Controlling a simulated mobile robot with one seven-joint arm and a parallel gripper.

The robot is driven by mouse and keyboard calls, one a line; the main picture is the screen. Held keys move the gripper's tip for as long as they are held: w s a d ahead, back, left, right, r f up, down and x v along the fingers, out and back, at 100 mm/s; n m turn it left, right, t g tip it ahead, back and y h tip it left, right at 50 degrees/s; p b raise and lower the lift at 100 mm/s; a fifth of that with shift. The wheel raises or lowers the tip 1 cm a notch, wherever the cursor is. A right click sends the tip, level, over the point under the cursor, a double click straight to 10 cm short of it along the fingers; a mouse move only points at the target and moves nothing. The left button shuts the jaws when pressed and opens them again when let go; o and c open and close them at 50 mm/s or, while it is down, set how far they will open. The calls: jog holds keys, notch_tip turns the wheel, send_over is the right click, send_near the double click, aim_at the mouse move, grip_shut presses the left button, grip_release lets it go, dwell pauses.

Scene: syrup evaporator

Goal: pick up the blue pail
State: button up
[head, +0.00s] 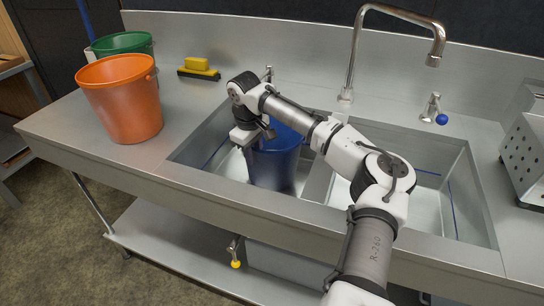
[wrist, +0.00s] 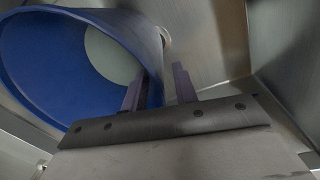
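The blue pail (head: 275,168) stands in the left basin of the steel sink (head: 190,150), partly hidden by my arm in the head view. My gripper (head: 250,165) is down at the pail's left side. In the wrist view the pail (wrist: 40,65) fills the upper left, its mouth open towards the camera. The two fingers of my gripper (wrist: 160,88) are apart. One finger overlaps the inside of the pail's wall, the other is beyond its outer side. A gap shows between the wall and the outer finger. I cannot tell whether the inner finger touches.
An orange pail (head: 122,100) and a green pail (head: 122,42) stand on the counter at the left. A yellow-and-black brush (head: 198,68) lies behind the sink. A tall faucet (head: 350,60) rises behind the basins. A perforated metal box (head: 525,155) is at the right. Basin walls are close around my gripper.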

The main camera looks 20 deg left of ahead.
jog(key=shift+f, duration=0.7)
grip_shut()
dwell(0.8)
jog(key=shift+w+r, duration=0.1)
